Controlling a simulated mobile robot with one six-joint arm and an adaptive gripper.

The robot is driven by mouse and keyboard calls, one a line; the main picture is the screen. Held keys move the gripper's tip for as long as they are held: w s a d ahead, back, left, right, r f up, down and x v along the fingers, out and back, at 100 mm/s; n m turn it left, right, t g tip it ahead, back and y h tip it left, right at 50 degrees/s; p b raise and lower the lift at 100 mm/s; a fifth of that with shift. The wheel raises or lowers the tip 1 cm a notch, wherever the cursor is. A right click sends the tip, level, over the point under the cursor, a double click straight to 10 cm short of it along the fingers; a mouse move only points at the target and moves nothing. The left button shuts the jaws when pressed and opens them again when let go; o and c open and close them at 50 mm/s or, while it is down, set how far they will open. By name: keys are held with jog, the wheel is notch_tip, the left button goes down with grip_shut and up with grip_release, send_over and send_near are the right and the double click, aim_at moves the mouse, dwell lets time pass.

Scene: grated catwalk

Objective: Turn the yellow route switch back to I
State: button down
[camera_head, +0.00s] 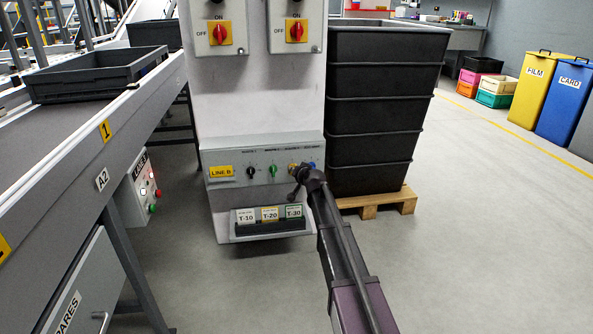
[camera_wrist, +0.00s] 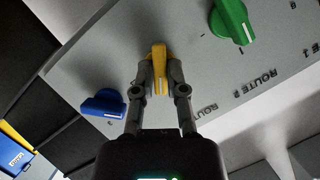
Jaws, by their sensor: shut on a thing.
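The yellow route switch (camera_wrist: 158,62) is in the wrist view, between the two fingertips of my gripper (camera_wrist: 159,78). The fingers are shut on its handle, one on each side. I cannot read which mark the handle points to. In the head view, my gripper (camera_head: 299,177) reaches the sloping LINE B panel (camera_head: 225,184) and hides part of the yellow switch (camera_head: 292,167). The green switch (camera_wrist: 231,20) is to the upper right in the wrist view. The blue switch (camera_wrist: 103,103) is to the left, close to one finger.
A black knob (camera_head: 250,172) is at the panel's left. T-10, T-20 and T-30 tags stand in a rack (camera_head: 272,228) below. Stacked dark crates (camera_head: 376,110) on a pallet are behind right. A conveyor (camera_head: 95,135) runs at left. The floor at right is clear.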

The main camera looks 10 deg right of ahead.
jog(key=shift+a+n+h+p, duration=0.15)
jog(key=shift+n+h+p, duration=0.35)
jog(key=shift+n+h, duration=1.45)
jog(key=shift+n+y, duration=0.35)
jog(key=shift+n, duration=0.1)
jog(key=c, duration=0.7)
grip_release()
